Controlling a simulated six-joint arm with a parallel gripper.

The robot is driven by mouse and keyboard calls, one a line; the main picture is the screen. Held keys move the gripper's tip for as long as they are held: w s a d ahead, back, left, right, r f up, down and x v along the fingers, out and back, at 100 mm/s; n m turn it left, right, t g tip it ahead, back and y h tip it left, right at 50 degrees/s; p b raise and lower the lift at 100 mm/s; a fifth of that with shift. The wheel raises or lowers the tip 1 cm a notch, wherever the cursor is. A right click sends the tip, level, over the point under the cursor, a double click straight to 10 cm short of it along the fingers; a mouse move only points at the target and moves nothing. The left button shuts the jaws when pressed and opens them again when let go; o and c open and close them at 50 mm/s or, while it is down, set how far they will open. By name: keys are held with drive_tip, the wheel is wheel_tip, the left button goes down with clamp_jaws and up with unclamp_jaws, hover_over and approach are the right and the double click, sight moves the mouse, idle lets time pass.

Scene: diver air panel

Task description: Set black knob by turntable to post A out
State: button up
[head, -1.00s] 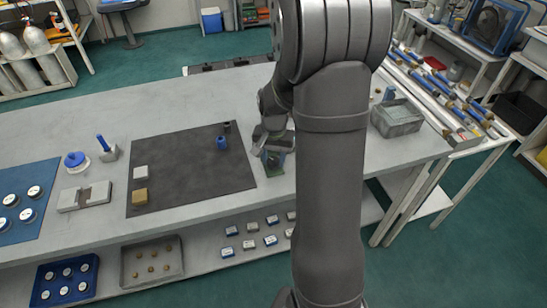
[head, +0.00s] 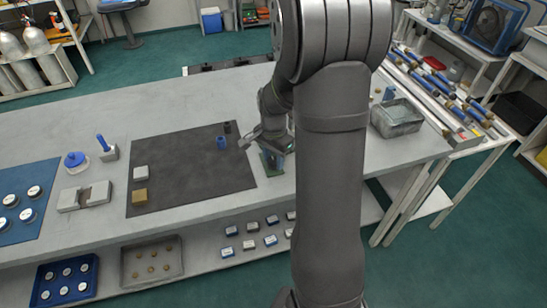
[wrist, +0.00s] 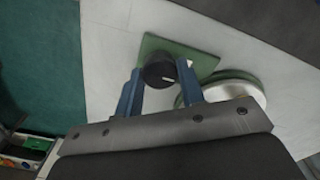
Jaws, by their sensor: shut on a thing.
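The black knob (wrist: 158,72) shows in the wrist view, with a short white mark on its top near the lower right edge. It sits at a green square plate (wrist: 191,55). My gripper (wrist: 160,67) has its two blue fingers on either side of the knob, shut on it. The turntable (wrist: 236,91), a round pale disc with a green rim, is beside it at the right, partly behind a finger. In the head view my gripper (head: 270,151) is low over the bench, hiding the knob. No post label is readable.
A dark mat (head: 190,172) lies left of my gripper, bearing a blue cylinder (head: 222,142) and two small blocks. A grey bin (head: 397,118) stands to the right on the bench (head: 80,122). Bare bench lies in front of the mat.

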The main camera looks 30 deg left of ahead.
sight(273, 160)
drive_tip(key=o, duration=1)
wheel_tip(273, 160, up, 18)
drive_tip(key=shift+f, duration=0.25)
drive_tip(key=shift+f, duration=0.15)
wheel_tip(273, 160, down, 17)
drive_tip(key=shift+f, duration=0.1)
idle(0.7)
